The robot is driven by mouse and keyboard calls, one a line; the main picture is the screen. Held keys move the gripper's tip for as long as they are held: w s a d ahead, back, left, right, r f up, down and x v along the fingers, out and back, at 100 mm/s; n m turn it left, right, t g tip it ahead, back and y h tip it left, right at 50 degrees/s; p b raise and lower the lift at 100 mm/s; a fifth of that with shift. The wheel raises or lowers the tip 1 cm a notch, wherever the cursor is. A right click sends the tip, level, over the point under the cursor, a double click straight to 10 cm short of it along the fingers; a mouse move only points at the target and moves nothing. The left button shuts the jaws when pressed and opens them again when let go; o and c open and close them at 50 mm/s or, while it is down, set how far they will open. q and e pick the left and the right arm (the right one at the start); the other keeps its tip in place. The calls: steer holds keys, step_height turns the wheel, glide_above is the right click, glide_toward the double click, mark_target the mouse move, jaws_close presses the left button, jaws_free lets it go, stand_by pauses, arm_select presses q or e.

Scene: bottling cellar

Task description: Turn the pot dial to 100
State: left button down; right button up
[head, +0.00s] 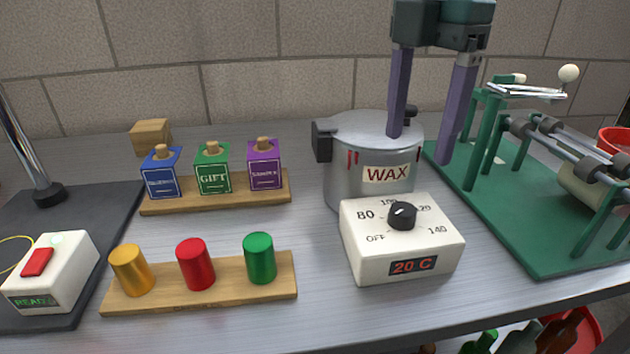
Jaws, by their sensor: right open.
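The pot dial (403,216) is a black round knob on a white control box (375,254) in front of the wax pot. Its scale shows OFF, 80, 100, 120 and 140, with the 100 and 120 partly covered. I cannot tell clearly where the knob points. A small display (413,265) on the box reads 20 C in red. The grey lidded pot (345,180) labelled WAX stands behind the box. My right gripper (420,149) is open and empty, pointing down above the dial, apart from it. One finger overlaps the pot lid in view. My left gripper is not in view.
A green stand with rollers (545,250) is to the right, close to my right gripper. Wooden racks with coloured stamps (215,205) and coloured cylinders (200,305) stand left. A white box with a red button (50,285) is at far left.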

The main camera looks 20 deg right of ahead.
mark_target(404, 209)
step_height(404, 209, down, 10)
steer(key=shift+d+r+b, duration=0.1)
steer(key=shift+b, duration=0.35)
jaws_close()
stand_by(0.5)
